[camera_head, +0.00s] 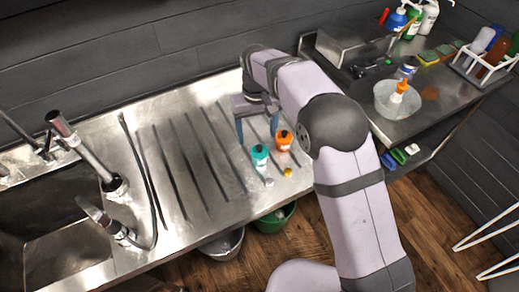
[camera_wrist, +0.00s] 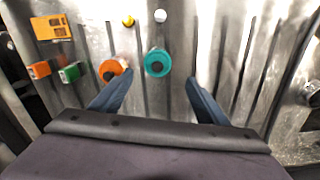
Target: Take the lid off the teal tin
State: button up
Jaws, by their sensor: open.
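The teal tin (camera_head: 260,155) stands upright on the ribbed steel drainboard, with a pale label on its side. In the wrist view its round teal top (camera_wrist: 157,63) shows from above with a dark centre; I cannot make out the lid's edge. My gripper (camera_head: 257,128) is open and empty, its blue fingers pointing down behind the tin in the head view. In the wrist view the tin lies ahead of the gap between the fingertips (camera_wrist: 159,78), nearer the left finger. No contact with the tin is visible.
An orange tin (camera_head: 283,140) stands close beside the teal one. A small yellow piece (camera_head: 288,172) and a small white piece (camera_head: 268,182) lie near the drainboard's front edge. The sink (camera_head: 60,225) and taps are at left. The drainboard's middle is clear.

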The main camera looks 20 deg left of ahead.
aim_at(259, 146)
jog(key=shift+f, duration=0.6)
jog(key=shift+d+f+p, duration=0.2)
jog(key=shift+f+p, duration=0.2)
jog(key=shift+p, duration=0.2)
jog(key=f, duration=0.1)
jog(key=f+p, duration=0.1)
jog(key=f, duration=0.1)
jog(key=shift+s+d+p, duration=0.1)
jog(key=shift+d+p, duration=0.15)
jog(key=shift+p, duration=0.1)
jog(key=shift+f, duration=0.7)
jog(key=shift+c, duration=0.6)
jog(key=c, duration=1)
